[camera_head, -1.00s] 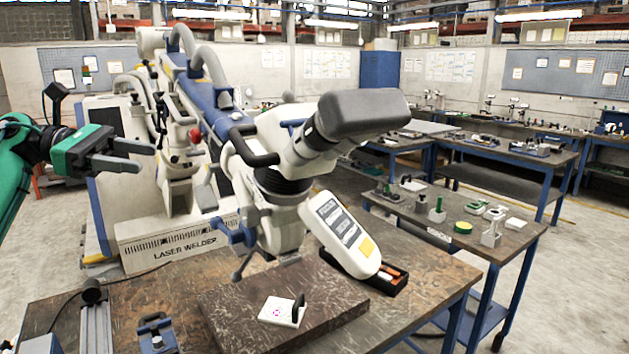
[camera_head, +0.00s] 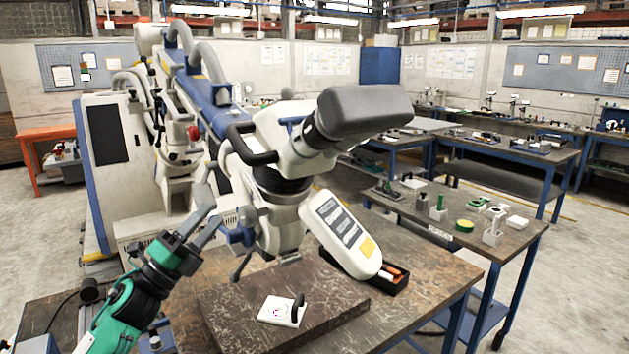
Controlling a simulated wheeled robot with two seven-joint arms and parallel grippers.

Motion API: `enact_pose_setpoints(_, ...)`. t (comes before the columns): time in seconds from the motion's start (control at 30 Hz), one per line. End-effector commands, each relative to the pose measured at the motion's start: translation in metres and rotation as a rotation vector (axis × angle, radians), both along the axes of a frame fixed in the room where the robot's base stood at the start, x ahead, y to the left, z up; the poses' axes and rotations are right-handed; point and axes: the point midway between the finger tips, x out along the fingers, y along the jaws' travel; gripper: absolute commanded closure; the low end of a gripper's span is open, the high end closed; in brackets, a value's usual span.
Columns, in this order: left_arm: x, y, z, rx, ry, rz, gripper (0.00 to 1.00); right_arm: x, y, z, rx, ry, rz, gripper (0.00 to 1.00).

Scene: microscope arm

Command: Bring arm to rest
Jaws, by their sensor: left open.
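The microscope arm of the laser welder (camera_head: 205,90) is a long blue and white boom that reaches from the machine at the left over the workbench. Its microscope head (camera_head: 290,150), with a grey eyepiece cover (camera_head: 362,110) and black handles, hangs above the bench. My left gripper (camera_head: 208,212) is open, with dark grey fingers and a green body, at the left of the head. Its fingertips are close to the blue knob and bracket (camera_head: 238,237) on the head's left side; I cannot tell whether they touch. My right gripper is not in view.
A dark slab (camera_head: 340,318) on the workbench (camera_head: 430,300) carries a white square plate (camera_head: 278,312). Side tables stand at the right. Floor (camera_head: 570,290) is clear there.

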Motion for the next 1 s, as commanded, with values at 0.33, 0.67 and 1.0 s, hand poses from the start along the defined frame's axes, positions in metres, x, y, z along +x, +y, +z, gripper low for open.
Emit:
enact_pose_setpoints(0.33, -0.031, 0.025, -0.153, -0.556, 0.663, 0.197, 0.52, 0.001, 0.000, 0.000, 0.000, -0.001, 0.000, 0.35)
enact_pose_setpoints(0.67, -0.146, 0.039, -0.315, -1.015, 1.316, 0.486, 0.52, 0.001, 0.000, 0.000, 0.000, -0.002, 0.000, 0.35)
enact_pose_setpoints(1.0, -0.296, 0.030, -0.401, -1.295, 1.807, 0.811, 0.52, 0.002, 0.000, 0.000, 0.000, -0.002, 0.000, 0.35)
